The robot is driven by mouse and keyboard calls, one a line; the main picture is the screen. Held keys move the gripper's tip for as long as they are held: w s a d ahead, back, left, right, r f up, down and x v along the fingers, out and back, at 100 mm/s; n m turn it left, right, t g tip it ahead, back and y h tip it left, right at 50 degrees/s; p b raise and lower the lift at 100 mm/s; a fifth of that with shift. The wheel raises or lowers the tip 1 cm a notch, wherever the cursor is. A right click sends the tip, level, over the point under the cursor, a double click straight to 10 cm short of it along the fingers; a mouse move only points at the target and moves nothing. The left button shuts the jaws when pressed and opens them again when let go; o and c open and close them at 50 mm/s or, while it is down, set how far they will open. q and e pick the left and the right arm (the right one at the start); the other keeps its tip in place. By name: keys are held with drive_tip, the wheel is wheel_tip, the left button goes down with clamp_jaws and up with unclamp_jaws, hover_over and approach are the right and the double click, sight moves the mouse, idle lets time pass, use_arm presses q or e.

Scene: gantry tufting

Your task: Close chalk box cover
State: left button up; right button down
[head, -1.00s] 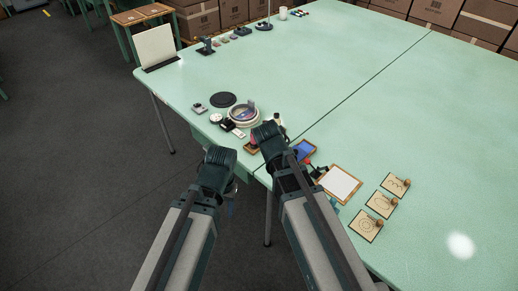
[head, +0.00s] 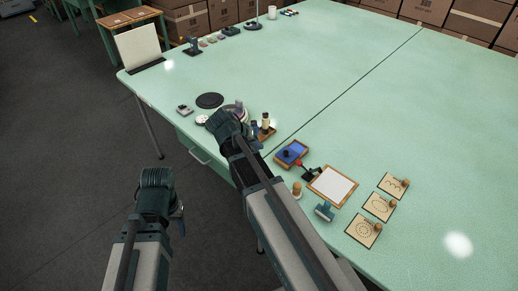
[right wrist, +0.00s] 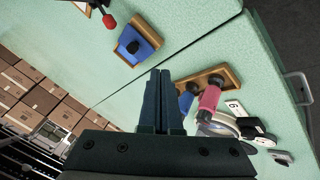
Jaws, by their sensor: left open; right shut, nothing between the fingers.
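I cannot pick out a chalk box or its cover with certainty. A round container (head: 238,108) is partly hidden behind my right gripper (head: 213,124), and a flat black disc (head: 210,100) lies beyond it. In the right wrist view the fingers of my right gripper (right wrist: 160,78) are shut and empty. They appear between a blue pad in a wooden frame (right wrist: 137,44) and a wooden tray (right wrist: 227,74) holding a pink and a blue upright piece. My left gripper (head: 180,215) is open and empty, off the table edge over the floor; its fingers are mostly hidden.
The green table (head: 330,50) has a drawer handle (head: 201,157) at its near edge. A white board in a wooden frame (head: 332,186), a blue-headed stamp (head: 324,211) and cards with wooden knobs (head: 379,207) lie at right. A laptop-like panel (head: 139,46) stands far left. The table's middle is clear.

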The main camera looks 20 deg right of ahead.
sight(288, 149)
drive_tip(key=b+x, duration=0.5)
drive_tip(key=x, duration=0.3)
drive_tip(key=shift+a+f, duration=0.1)
drive_tip(key=shift+a, duration=0.1)
drive_tip(key=d, duration=0.1)
drive_tip(key=s+d, duration=0.1)
drive_tip(key=d, duration=0.1)
drive_tip(key=shift+s, duration=0.1)
drive_tip(key=shift+s+d, duration=0.2)
drive_tip(key=shift+d, duration=0.25)
drive_tip(key=w+d, duration=0.1)
drive_tip(key=d, duration=0.3)
drive_tip(key=w+d, duration=0.1)
drive_tip(key=d, duration=0.1)
drive_tip(key=shift+w, duration=0.3)
drive_tip(key=shift+w+d, duration=0.1)
drive_tip(key=shift+d, duration=0.15)
